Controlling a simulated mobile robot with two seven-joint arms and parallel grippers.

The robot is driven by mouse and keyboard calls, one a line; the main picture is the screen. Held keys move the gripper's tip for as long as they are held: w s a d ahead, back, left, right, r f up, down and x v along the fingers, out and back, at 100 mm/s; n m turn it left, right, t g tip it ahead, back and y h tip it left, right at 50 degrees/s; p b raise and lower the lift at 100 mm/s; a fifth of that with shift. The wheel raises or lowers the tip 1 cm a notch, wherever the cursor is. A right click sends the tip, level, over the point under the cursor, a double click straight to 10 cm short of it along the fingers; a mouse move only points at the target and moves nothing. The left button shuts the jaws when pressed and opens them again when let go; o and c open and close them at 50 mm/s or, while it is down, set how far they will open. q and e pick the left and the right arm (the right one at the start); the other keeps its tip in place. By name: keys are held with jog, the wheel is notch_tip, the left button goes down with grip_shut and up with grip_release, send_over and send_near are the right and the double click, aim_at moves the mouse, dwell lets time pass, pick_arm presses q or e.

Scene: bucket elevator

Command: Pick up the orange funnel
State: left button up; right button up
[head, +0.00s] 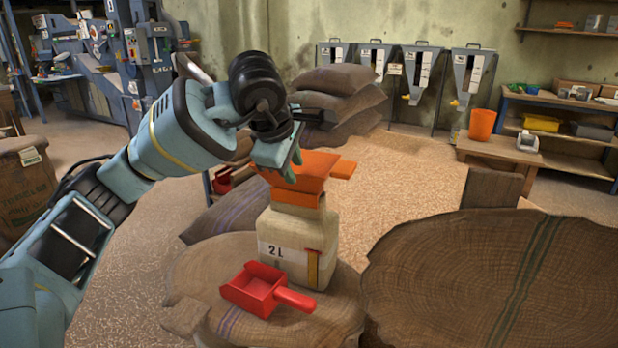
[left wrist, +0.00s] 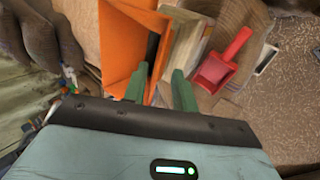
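The orange funnel (head: 313,166) sits on top of a beige jar marked 2L (head: 297,240), with an orange tab sticking out to the right. In the left wrist view the funnel (left wrist: 124,36) is a large orange shape close to my fingers. My left gripper (head: 293,165) is at the funnel's top, reaching down from the upper left. In the left wrist view my left gripper (left wrist: 159,88) has its two green fingers apart, one on each side of an orange funnel wall. Gaps show beside that wall. My right gripper is not in view.
A red scoop (head: 252,291) lies in front of the jar on a sack (head: 190,270). A large woven sack (head: 480,285) fills the right front. Stacked sacks (head: 345,80) stand behind. An orange bucket (head: 482,124) stands on a wooden table at the right.

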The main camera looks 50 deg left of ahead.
aim_at(300, 177)
pick_arm(q)
jog(key=shift+b+x, duration=0.3)
jog(key=shift+x, duration=2.3)
jog(key=shift+w+d, duration=0.1)
jog(key=shift+d, duration=0.1)
jog(key=shift+r, duration=0.1)
jog(key=shift+c, duration=0.5)
grip_shut()
